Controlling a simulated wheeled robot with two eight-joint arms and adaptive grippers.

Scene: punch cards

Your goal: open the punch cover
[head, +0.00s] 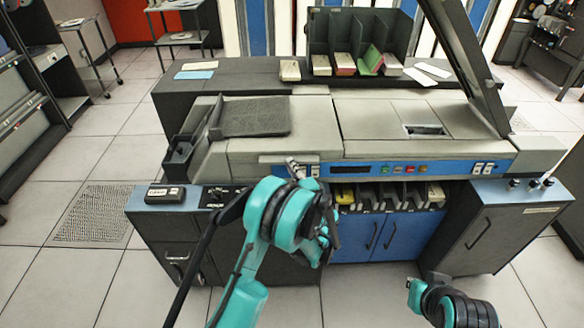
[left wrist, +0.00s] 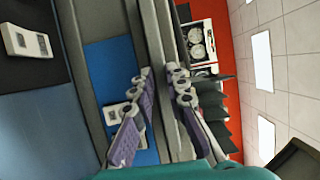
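The card punch machine (head: 400,168) stands ahead of me with a blue front strip. Its grey top cover (head: 310,125) lies flat, with a seam near the middle. A dark textured pad (head: 255,115) sits at its left. My left gripper (head: 293,170) is at the cover's front edge, left of the display, partly hidden by my arm. In the left wrist view its two purple-grey fingers (left wrist: 159,85) are apart, with a grey edge running between them. Whether they touch it is unclear. My right gripper (head: 413,290) is low at the lower right, away from the machine; its fingers are unclear.
A tall dark panel (head: 465,60) stands tilted at the machine's right. A card rack (head: 355,40) stands behind. A small black box (head: 165,194) sits on the left ledge. Floor in front of the machine is open.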

